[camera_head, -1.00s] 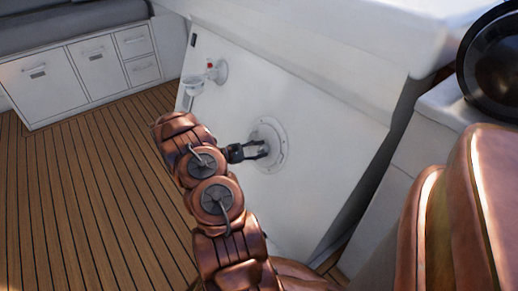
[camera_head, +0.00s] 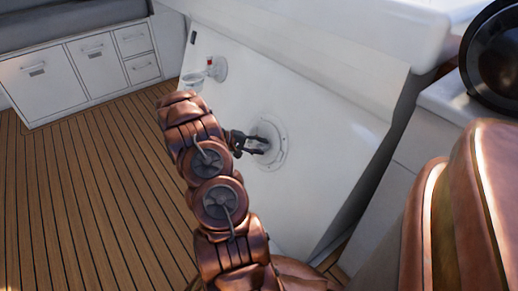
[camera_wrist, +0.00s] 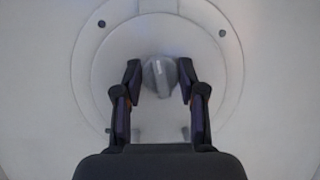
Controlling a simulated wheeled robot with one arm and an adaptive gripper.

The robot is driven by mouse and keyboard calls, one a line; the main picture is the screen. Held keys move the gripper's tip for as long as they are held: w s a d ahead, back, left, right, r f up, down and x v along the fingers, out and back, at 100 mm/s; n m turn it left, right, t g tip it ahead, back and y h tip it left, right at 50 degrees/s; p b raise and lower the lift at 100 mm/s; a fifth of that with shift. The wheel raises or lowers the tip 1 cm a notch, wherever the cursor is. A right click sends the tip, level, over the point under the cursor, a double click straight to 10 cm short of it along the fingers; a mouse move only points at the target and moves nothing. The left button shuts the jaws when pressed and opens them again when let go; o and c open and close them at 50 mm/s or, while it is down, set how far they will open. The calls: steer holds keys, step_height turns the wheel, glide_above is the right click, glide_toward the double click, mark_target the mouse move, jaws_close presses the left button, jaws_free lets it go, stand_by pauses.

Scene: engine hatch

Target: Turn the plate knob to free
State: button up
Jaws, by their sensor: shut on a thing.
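The round plate (camera_head: 281,136) is set in the white panel, with small dark fasteners around its rim. It also fills the middle of the wrist view (camera_wrist: 160,28). The grey plate knob (camera_wrist: 159,77) is at its centre, with its ridge nearly upright and slightly tilted. My gripper (camera_head: 261,144) reaches the plate from the left in the head view. In the wrist view my gripper (camera_wrist: 160,73) has one finger on each side of the knob and is shut on it. In the head view the knob is hidden by the fingers.
A small fitting with a red part (camera_head: 209,63) and a clear cup-like piece (camera_head: 192,80) stick out from the panel (camera_head: 320,170), up and left of the plate. White cabinets (camera_head: 90,65) stand at the back left. The wooden floor (camera_head: 80,190) is clear.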

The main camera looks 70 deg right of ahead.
steer(key=shift+m+t+b, duration=0.3)
steer(key=shift+m+b, duration=0.1)
steer(key=shift+m, duration=0.4)
steer(key=o, duration=1.2)
steer(key=shift+c, duration=0.2)
steer(key=shift+w, duration=0.1)
steer(key=v, duration=1.2)
steer(key=shift+r, duration=0.2)
steer(key=shift+d, duration=0.15)
